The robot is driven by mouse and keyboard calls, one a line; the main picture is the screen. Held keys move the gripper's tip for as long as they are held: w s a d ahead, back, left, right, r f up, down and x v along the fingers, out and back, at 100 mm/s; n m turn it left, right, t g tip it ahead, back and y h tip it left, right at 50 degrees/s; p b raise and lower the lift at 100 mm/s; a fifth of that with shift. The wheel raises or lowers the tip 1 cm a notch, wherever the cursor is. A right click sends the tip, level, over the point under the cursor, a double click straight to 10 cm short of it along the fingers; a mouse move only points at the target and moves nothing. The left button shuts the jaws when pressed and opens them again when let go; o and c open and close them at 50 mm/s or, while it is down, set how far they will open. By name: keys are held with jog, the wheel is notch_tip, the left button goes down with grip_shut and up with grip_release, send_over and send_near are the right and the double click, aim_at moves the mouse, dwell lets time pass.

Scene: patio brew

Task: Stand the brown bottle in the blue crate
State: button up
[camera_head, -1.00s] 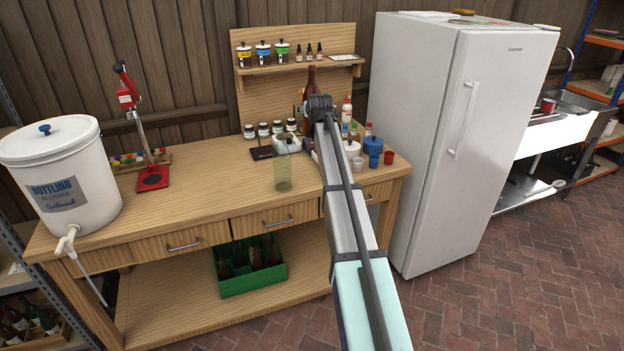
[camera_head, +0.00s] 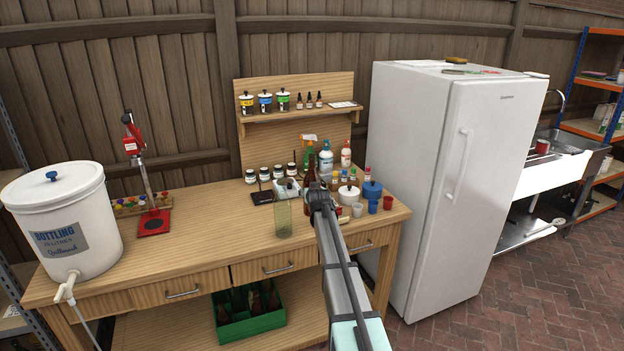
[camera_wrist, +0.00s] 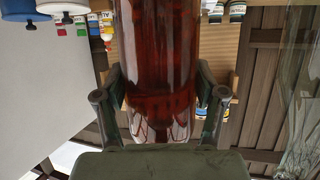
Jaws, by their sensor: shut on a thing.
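The brown bottle (camera_head: 310,174) is in my gripper (camera_head: 318,190), in front of the goods at the right end of the workbench. In the wrist view the bottle's reddish-brown glass (camera_wrist: 160,60) stands between the two fingers of my gripper (camera_wrist: 160,103), which is shut on it. The bottle looks upright in the head view; its lower part is hidden behind my arm. No blue crate shows in either view.
A green crate (camera_head: 252,327) with bottles sits on the bench's lower shelf. The workbench (camera_head: 215,248) carries a white bottling bucket (camera_head: 60,215), a red capper (camera_head: 153,222), a clear greenish cylinder (camera_head: 283,215) and jars. A white fridge (camera_head: 430,170) stands close on the right.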

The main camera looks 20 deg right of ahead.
jog(key=shift+f+p, duration=0.7)
jog(key=shift+f, duration=2.1)
jog(key=shift+f, duration=0.1)
jog(key=o, duration=1.5)
